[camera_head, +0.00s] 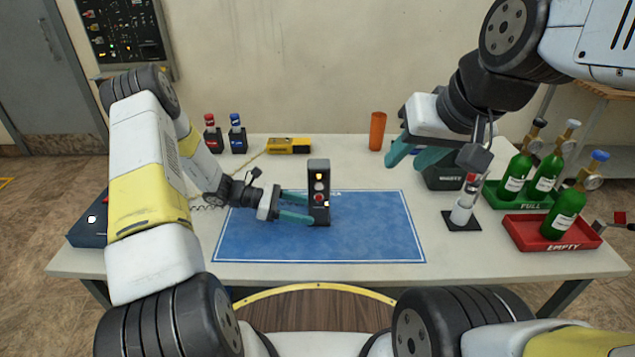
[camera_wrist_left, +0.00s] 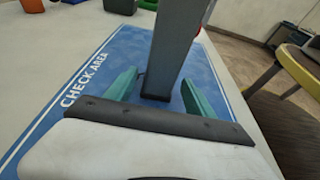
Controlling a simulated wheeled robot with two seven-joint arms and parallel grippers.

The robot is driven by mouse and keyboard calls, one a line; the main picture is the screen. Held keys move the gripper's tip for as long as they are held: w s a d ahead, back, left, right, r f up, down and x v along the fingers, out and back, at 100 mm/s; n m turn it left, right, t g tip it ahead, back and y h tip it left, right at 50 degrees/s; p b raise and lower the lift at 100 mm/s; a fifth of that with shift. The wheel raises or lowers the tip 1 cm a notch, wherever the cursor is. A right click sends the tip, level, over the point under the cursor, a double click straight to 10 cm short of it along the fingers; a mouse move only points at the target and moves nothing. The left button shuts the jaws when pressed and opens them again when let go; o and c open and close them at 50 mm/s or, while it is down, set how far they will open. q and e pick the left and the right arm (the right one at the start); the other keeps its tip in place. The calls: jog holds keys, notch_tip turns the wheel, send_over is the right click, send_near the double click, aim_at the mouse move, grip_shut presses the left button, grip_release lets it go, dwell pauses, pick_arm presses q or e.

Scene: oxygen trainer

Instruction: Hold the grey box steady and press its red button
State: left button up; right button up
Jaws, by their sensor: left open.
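The grey box (camera_head: 319,176) stands upright on the blue mat (camera_head: 360,235), its face with an orange light, a pale round part and a red button (camera_head: 319,198) turned to the head camera. My left gripper (camera_head: 306,208) is low over the mat at the box's left side. In the left wrist view the box (camera_wrist_left: 175,45) rises between the open teal fingers (camera_wrist_left: 160,92), with a visible gap on at least one side. My right gripper (camera_head: 408,163) is open and empty, raised above the table to the right of the box.
Green bottles stand in a green tray (camera_head: 508,202) and a red tray (camera_head: 550,232) at right. An orange cylinder (camera_head: 377,131) and yellow device (camera_head: 289,145) are behind. The mat's front is clear.

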aim_at(315, 212)
pick_arm(q)
jog(key=shift+x, duration=1.7)
jog(key=c, duration=1)
jog(key=shift+o, duration=0.2)
jog(key=shift+a, duration=0.1)
pick_arm(e)
grip_shut()
dwell(0.4)
